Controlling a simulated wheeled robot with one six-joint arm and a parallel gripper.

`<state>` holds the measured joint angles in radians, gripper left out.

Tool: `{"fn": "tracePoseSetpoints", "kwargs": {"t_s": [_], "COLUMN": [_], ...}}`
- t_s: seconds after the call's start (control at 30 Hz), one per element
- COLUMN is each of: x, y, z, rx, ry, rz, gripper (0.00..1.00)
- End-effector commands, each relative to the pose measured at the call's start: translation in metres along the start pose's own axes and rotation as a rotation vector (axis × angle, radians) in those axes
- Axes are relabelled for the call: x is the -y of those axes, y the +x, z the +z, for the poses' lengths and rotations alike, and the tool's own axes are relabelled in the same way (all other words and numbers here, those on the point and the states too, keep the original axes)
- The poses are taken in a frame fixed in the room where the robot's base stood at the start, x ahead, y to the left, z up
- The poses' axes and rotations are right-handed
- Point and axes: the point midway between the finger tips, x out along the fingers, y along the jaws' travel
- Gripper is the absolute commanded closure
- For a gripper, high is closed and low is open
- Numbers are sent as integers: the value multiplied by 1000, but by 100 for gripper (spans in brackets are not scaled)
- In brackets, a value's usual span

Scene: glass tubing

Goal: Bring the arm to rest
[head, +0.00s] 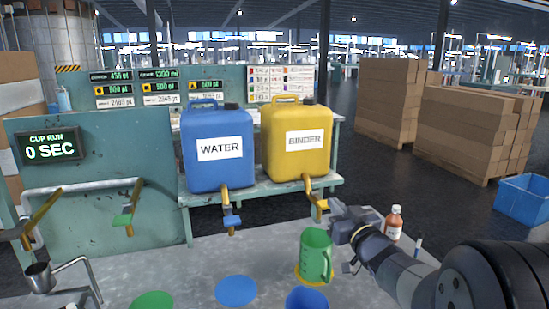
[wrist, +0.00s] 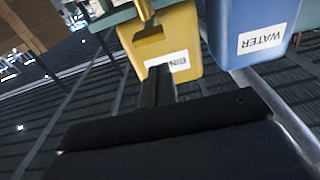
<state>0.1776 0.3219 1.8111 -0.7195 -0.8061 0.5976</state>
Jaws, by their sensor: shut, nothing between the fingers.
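My gripper (head: 338,208) is near the middle right of the head view, just right of the yellow container's tap and above the green jug. It is shut and empty. In the wrist view its closed fingers (wrist: 158,84) point at the yellow container, and the dark gripper body fills the lower part. My arm reaches in from the lower right.
A blue WATER container (head: 217,165) and a yellow BINDER container (head: 293,165) stand on a green shelf. A green jug (head: 314,257) stands on the table below. A brown bottle (head: 393,225) stands right of my gripper.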

Motion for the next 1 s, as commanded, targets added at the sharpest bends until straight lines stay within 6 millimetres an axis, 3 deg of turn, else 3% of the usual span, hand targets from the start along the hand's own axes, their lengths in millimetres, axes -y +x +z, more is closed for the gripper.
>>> {"fn": "tracePoseSetpoints", "kwargs": {"t_s": [0.23, 0.6, 0.9, 1.0], "x": [1, 1, 2, 1], "y": [-6, -81, -14, -4], "z": [12, 7, 7, 0], "rx": [-67, -77, -75, -63], "ry": [-4, -7, -3, -4], "rz": [7, 12, 6, 6], "gripper": [100, 100, 100, 100]}}
